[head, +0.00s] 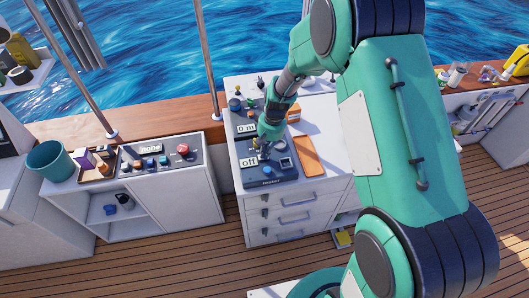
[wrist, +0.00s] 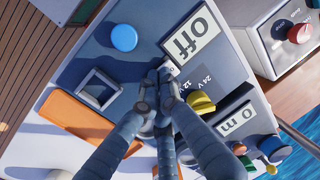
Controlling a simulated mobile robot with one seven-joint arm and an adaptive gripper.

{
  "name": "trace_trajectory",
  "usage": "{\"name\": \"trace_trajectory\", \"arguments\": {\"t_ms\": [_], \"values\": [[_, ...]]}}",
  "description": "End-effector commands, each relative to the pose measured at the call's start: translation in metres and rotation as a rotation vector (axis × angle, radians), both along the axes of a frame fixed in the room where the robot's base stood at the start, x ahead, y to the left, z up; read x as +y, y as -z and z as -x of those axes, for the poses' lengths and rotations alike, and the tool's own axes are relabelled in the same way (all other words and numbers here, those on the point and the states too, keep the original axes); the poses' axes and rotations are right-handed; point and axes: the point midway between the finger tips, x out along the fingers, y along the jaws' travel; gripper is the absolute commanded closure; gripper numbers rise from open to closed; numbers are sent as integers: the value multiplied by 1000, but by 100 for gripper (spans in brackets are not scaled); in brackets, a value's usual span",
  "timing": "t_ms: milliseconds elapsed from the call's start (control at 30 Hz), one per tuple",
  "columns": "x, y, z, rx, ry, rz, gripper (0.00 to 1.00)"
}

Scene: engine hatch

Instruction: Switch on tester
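A dark grey panel (head: 283,181) sits on the front of the white drawer cabinet; lettering on its front edge is too small to read. Its display (head: 249,161) reads "Off", also in the wrist view (wrist: 190,38). In the wrist view the panel carries a round blue button (wrist: 124,37), a square framed part (wrist: 99,88) and a yellow knob (wrist: 200,102) beside "24 V" and "12 V" marks. My gripper (head: 263,152) is over the panel, near the display. In the wrist view its fingertips (wrist: 158,88) are drawn together; they hide what lies beneath, and contact cannot be told.
Behind is a second panel with a "0 m" display (wrist: 237,120). An orange flat item (head: 308,156) lies on the right. Poles stand along the wooden rail.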

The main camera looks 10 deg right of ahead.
Motion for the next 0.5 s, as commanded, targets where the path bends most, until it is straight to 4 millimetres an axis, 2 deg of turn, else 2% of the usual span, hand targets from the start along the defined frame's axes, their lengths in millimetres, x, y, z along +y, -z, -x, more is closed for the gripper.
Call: {"name": "trace_trajectory", "arguments": {"t_ms": [167,500], "values": [[-3,-21,1,-1,0,0,100],[-12,-82,-3,-13,2,-1,100]]}}
